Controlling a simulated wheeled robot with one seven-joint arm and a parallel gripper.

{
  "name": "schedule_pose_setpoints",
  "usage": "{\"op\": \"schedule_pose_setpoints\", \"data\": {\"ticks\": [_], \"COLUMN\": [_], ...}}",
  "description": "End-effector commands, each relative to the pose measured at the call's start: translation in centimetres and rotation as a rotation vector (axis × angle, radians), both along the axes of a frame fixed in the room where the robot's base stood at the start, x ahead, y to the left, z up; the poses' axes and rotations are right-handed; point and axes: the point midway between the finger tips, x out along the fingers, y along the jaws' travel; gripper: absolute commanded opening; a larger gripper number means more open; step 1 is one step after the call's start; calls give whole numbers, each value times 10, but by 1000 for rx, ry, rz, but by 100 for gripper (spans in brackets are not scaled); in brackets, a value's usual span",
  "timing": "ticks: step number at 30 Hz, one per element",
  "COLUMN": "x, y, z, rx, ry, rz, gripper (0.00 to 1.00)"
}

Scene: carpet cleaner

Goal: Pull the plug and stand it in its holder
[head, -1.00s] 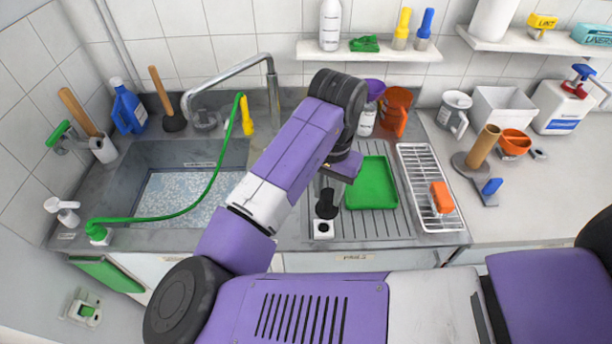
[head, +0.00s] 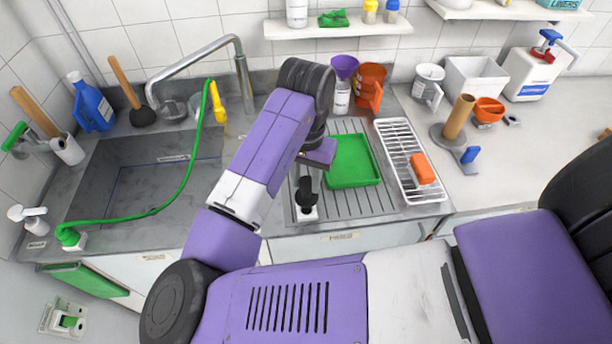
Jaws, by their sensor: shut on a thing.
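The black plug (head: 305,192) is upright, or nearly so, at the front left of the ribbed drainboard. Its lower end meets the small white holder (head: 307,214) in the picture; I cannot tell whether it is seated in it or just above it. My gripper (head: 305,174) is shut on the plug's top from above, with its fingers partly hidden by my purple wrist. The sink basin (head: 112,190) at left shows a bare grey floor with no water visible.
A green tray (head: 352,163) and a white rack (head: 394,150) with an orange sponge (head: 422,169) lie right of my gripper. A green hose (head: 187,172) arches over the sink. A purple funnel (head: 344,67) and orange jug (head: 369,86) stand behind.

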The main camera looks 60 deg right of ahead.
Motion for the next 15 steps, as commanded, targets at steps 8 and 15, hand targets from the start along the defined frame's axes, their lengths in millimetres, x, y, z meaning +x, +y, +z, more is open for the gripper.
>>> {"op": "schedule_pose_setpoints", "data": {"ticks": [8,15], "x": [0,0], "y": [0,0], "z": [-24,-26], "rx": [-1,-1], "ry": [0,0], "rz": [1,0], "gripper": [0,0]}}
